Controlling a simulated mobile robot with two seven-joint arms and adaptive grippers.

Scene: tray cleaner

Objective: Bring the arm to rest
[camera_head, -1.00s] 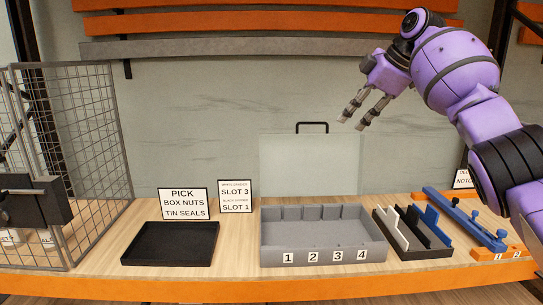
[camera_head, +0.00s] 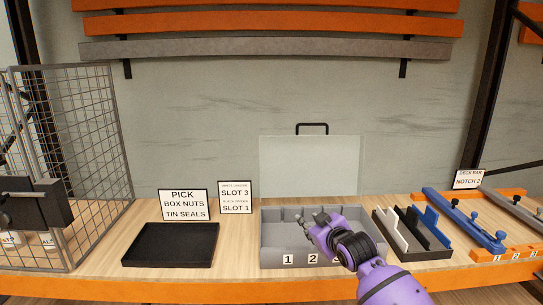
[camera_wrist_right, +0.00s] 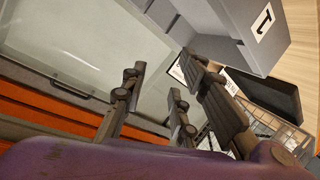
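My right gripper (camera_head: 312,218) is low over the grey slotted tray (camera_head: 275,243), in front of the tray's back part. Its purple wrist and arm come up from the lower edge of the head view and cover the tray's right-hand part. In the right wrist view the gripper (camera_wrist_right: 165,80) has its fingers spread apart, with nothing held between them. The grey tray (camera_wrist_right: 238,28) also shows there at the top right. Whether the fingers touch the tray cannot be told. My left gripper is not in view.
An empty black tray (camera_head: 170,261) lies left of the grey tray. A holder (camera_head: 430,253) with white, black and blue dividers stands to its right, then a blue bar (camera_head: 470,221). A clear panel (camera_head: 308,160) stands behind. A wire cage (camera_head: 110,135) is at left.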

